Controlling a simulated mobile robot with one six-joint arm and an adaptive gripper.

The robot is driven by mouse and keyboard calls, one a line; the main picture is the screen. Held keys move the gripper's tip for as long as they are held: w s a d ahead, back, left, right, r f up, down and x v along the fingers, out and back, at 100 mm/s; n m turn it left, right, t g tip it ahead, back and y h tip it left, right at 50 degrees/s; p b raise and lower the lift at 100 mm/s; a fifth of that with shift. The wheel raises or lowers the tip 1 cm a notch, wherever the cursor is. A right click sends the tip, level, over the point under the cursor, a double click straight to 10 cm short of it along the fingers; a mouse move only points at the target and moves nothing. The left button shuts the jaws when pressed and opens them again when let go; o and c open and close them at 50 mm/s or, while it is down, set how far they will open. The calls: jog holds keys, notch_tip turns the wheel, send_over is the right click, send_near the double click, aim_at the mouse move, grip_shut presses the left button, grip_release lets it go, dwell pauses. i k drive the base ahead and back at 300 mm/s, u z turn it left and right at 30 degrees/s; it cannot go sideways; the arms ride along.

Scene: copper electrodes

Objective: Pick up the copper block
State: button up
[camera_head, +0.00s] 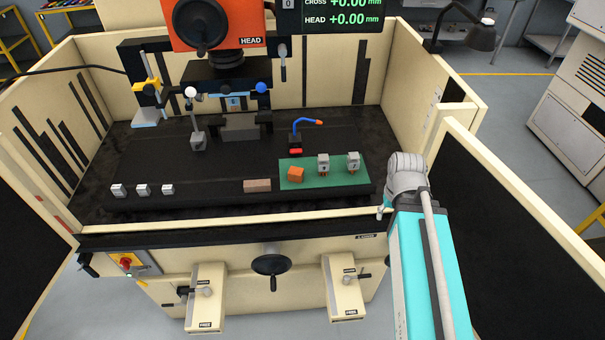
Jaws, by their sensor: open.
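The copper block (296,174) is a small orange-brown block. It sits on the left part of a green mat (316,182), at the right front of the dark machine table. My arm comes up from the bottom right, and its grey joint stands to the right of the mat, apart from the block. I cannot make out my gripper's fingers; the arm hides what lies behind it. Nothing touches the block.
Two small grey holders (323,164) (353,162) stand on the mat right of the block. A brownish bar (257,186) lies left of the mat. A blue hose (306,124) stands behind. The orange machine head (213,24) hangs above the back. Cream walls enclose the table.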

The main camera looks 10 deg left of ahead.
aim_at(295, 174)
jog(key=z, duration=0.05)
jog(key=k, duration=1.65)
jog(key=u, duration=0.5)
jog(key=i, duration=1)
jog(key=z, duration=0.05)
